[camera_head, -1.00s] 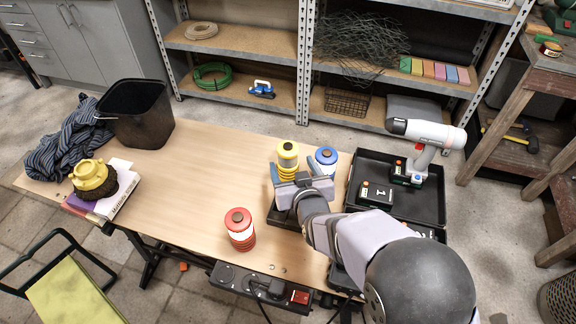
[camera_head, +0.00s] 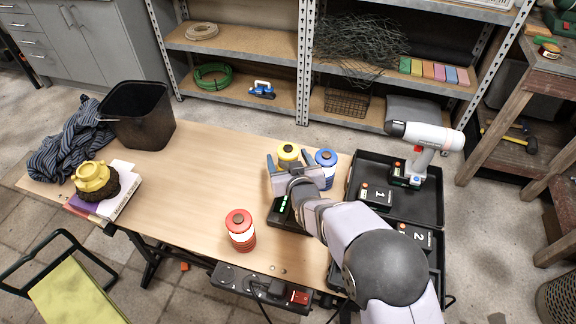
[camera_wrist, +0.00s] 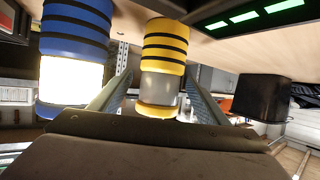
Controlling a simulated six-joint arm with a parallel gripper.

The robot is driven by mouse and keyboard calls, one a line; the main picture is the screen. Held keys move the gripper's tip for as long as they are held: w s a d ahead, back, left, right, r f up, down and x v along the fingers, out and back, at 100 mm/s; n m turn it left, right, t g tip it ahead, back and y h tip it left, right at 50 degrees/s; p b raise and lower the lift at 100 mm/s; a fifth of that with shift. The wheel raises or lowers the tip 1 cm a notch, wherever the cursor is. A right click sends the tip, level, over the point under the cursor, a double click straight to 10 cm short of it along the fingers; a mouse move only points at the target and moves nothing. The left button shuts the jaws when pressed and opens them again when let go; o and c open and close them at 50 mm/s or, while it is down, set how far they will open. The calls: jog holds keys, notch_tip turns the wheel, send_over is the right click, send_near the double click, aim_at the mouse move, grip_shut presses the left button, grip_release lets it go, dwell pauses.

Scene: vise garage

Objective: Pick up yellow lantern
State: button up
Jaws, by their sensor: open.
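The yellow lantern (camera_head: 288,152) stands on the table, its top showing behind my gripper (camera_head: 288,164) in the head view; its lower body is hidden there. In the wrist view, which looks inverted, the yellow lantern (camera_wrist: 164,45) with dark bands lies between the two fingers of my gripper (camera_wrist: 158,82). The fingers are apart, one on each side, and I cannot tell whether either touches it. A blue lantern (camera_head: 327,161) stands close by on the right; it is large at the left in the wrist view (camera_wrist: 75,35).
A red lantern (camera_head: 240,229) stands nearer the front edge. A black case (camera_head: 428,205) with a drill (camera_head: 425,140) and batteries lies right. A dark device with green lights (camera_head: 284,205) sits beneath my gripper. A black bin (camera_head: 140,120) stands left; the table's middle is clear.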

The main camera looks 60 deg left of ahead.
jog(key=shift+a+f, duration=0.1)
jog(key=shift+a, duration=0.05)
jog(key=shift+c, duration=0.2)
jog(key=c, duration=1.3)
jog(key=shift+r, duration=0.2)
